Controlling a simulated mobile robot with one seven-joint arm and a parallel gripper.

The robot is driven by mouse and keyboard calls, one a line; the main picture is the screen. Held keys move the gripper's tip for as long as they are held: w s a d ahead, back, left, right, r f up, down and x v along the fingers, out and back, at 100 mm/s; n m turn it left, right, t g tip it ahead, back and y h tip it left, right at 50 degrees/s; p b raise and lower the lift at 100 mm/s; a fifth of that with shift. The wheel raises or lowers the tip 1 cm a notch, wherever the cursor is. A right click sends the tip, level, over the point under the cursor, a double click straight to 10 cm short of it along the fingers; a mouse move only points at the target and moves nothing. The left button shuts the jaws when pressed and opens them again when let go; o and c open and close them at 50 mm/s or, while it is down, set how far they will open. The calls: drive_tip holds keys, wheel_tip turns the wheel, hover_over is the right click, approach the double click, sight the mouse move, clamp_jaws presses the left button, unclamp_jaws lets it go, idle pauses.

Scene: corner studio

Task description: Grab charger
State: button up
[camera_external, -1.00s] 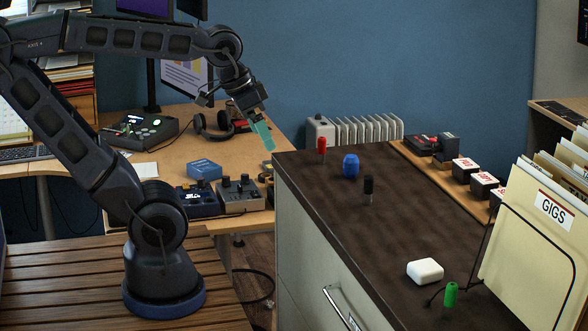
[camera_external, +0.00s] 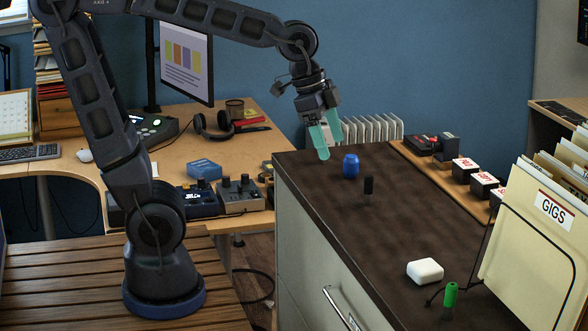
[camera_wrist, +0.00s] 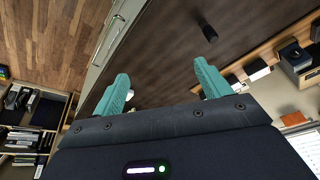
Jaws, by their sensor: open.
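The likely charger is a white rounded block (camera_external: 425,271) on the dark cabinet top (camera_external: 345,215), near its front right part in the external view. My gripper (camera_external: 331,148) is open and empty. Its teal fingers point down over the far left end of the cabinet top, well away from the white block. In the wrist view the two fingers (camera_wrist: 165,85) are spread apart. A small pale patch shows beside the left finger there; I cannot tell what it is.
A blue object (camera_external: 351,166) stands close to my fingers. A black upright piece (camera_external: 368,189) is nearer the middle, and a green one (camera_external: 451,294) is beside the white block. A file holder (camera_external: 540,240) borders the right. The middle of the top is clear.

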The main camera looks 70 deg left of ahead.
drive_tip(key=w+d+f+m+g+h, duration=0.15)
drive_tip(key=w+d+m, duration=0.4)
drive_tip(key=d, duration=0.55)
drive_tip(key=m+g+h, duration=0.1)
drive_tip(key=m+g, duration=0.1)
drive_tip(key=m, duration=0.2)
approach(425, 264)
drive_tip(key=shift+t, duration=0.25)
drive_tip(key=x, duration=0.9)
drive_tip(key=shift+s+f, duration=0.1)
drive_tip(key=shift+s, duration=0.1)
drive_tip(key=c, duration=1.1)
